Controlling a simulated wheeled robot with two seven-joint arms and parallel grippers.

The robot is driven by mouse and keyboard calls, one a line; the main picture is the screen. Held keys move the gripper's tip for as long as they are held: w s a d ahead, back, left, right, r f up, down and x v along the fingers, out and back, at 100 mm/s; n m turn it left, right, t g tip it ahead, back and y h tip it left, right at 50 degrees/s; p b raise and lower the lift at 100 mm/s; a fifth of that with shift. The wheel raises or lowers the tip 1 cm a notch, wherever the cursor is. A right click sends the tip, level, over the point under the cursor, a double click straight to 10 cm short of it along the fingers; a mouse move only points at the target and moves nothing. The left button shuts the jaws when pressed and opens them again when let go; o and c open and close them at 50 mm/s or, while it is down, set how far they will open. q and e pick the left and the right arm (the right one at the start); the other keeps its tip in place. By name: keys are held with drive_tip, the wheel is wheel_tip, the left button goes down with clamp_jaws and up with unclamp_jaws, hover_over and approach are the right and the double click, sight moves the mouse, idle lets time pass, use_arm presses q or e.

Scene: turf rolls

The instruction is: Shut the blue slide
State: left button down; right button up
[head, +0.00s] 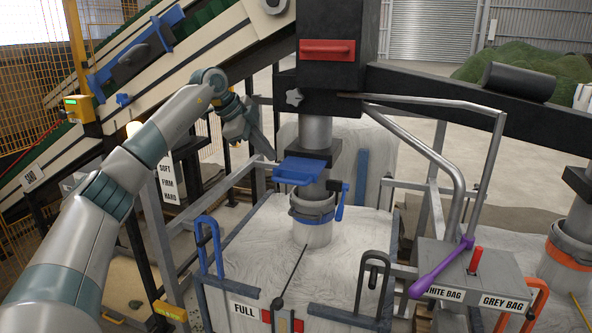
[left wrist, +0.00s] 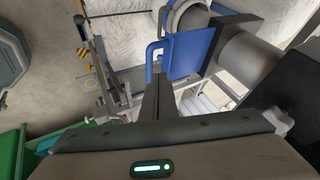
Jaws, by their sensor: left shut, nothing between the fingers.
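The blue slide (head: 298,171) is a flat blue plate with a handle. It sticks out to the left from a black housing (head: 322,152) on the grey spout, above the white bag. In the left wrist view the blue slide (left wrist: 188,52) lies ahead of the fingers, its handle loop on the left. My left gripper (head: 271,156) is shut and empty, just left of and slightly above the slide. In the left wrist view the shut fingertips (left wrist: 160,77) appear close to the slide's handle; I cannot tell whether they touch. My right gripper is not in view.
A red handle (head: 327,49) is above on the black box. A conveyor (head: 150,60) rises behind my left arm.

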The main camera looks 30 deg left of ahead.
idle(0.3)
use_arm(q)
drive_tip(key=p+x, duration=0.3)
drive_tip(key=x, duration=0.5)
drive_tip(key=shift+f, duration=0.1)
drive_tip(key=shift+x, duration=0.9)
